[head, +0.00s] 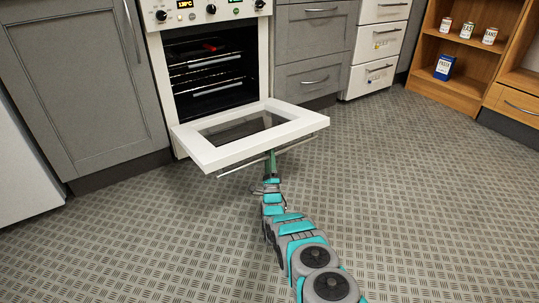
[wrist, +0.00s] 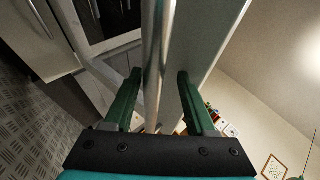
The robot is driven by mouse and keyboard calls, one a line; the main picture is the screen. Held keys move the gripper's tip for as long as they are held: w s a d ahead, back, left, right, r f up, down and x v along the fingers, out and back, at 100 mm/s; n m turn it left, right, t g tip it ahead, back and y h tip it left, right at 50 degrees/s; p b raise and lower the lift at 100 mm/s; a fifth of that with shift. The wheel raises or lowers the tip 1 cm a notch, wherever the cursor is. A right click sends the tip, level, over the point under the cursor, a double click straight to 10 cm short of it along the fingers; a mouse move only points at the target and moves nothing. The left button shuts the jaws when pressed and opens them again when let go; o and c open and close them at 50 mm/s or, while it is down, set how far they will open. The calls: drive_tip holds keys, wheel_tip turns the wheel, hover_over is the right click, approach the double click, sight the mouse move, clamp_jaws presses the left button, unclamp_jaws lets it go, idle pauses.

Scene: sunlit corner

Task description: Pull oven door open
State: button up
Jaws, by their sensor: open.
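The white oven door (head: 250,147) with its dark glass pane is folded down, close to level, in front of the oven (head: 265,60). The oven's dark inside with wire racks (head: 205,75) shows. The door's metal handle (head: 238,168) runs along its front edge. My gripper (head: 272,157) is at that front edge, near the middle of the handle, its tips partly hidden. In the wrist view, my gripper (wrist: 160,75) is open, with the handle bar (wrist: 155,60) between its two green fingers. The door panel (wrist: 210,35) passes close by the right finger.
Grey cabinets (head: 85,85) flank the oven, with drawers (head: 315,50) to its right. White drawers (head: 375,50) stand further right. A wooden shelf (head: 465,60) with tins and a blue box is at the far right. The patterned floor (head: 420,200) is clear.

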drive_tip(key=p+v, duration=0.1)
drive_tip(key=v, duration=0.6)
drive_tip(key=shift+s+f, duration=0.1)
drive_tip(key=shift+f, duration=0.1)
drive_tip(key=shift+d+r+p, duration=0.1)
drive_tip(key=shift+p, duration=0.2)
